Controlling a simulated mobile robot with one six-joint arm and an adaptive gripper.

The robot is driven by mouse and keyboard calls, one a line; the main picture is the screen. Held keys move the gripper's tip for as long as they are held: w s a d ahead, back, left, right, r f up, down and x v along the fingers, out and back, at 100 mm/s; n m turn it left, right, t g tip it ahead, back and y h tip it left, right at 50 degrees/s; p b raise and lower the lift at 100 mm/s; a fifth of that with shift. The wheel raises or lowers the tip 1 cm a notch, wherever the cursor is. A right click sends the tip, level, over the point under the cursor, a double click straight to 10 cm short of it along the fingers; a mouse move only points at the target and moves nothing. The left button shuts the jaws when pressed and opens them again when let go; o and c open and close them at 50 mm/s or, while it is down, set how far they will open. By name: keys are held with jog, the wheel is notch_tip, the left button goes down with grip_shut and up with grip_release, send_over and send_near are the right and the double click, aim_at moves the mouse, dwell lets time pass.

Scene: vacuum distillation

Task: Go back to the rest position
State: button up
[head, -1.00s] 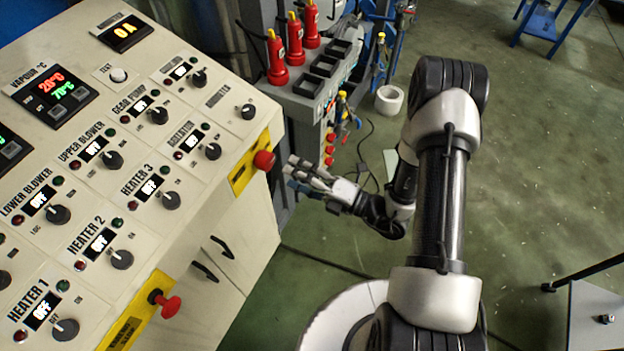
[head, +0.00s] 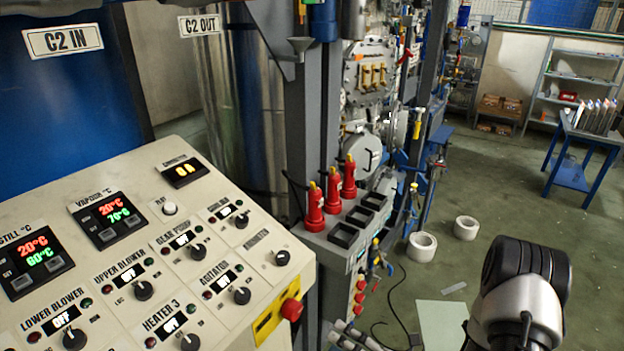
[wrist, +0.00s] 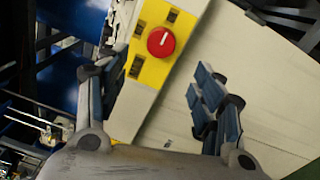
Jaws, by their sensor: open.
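My gripper (wrist: 152,76) is open and empty in the wrist view, with one finger pad at the left and the other at the right. Beyond the gap between them is a red round button (wrist: 161,42) on a yellow plate (wrist: 133,100). In the head view part of my gripper (head: 352,338) shows at the bottom edge, just right of the control panel's corner. The same red button (head: 291,309) sits there to its left, apart from it. My arm's dark and light joint is at the lower right; most of the arm is out of view.
The sloped control panel (head: 112,235) with knobs and displays fills the lower left. A grey box with red-topped fittings (head: 314,210) stands behind my gripper. White rings (head: 421,247) lie on the green floor. A blue table (head: 572,165) is far right. The right floor looks mostly clear.

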jog(key=s+a+r+n+g+h+b, duration=0.2)
jog(key=s+a+r+n+g, duration=0.4)
jog(key=n, duration=0.6)
jog(key=s+a+r+n+g+h+b, duration=0.1)
jog(key=s+r+n+g+b, duration=0.25)
jog(key=s+n+g, duration=0.65)
jog(key=s+d+r+n+t+h+b, duration=0.2)
jog(key=d+n+t+h, duration=0.7)
jog(key=n, duration=1)
notch_tip(320, 180, up, 2)
jog(key=d+h+b, duration=0.1)
jog(key=d+h, duration=0.1)
jog(key=shift+s+d+r+t+h, duration=0.15)
jog(key=shift+d+t+h, duration=0.15)
jog(key=shift+d+t, duration=0.1)
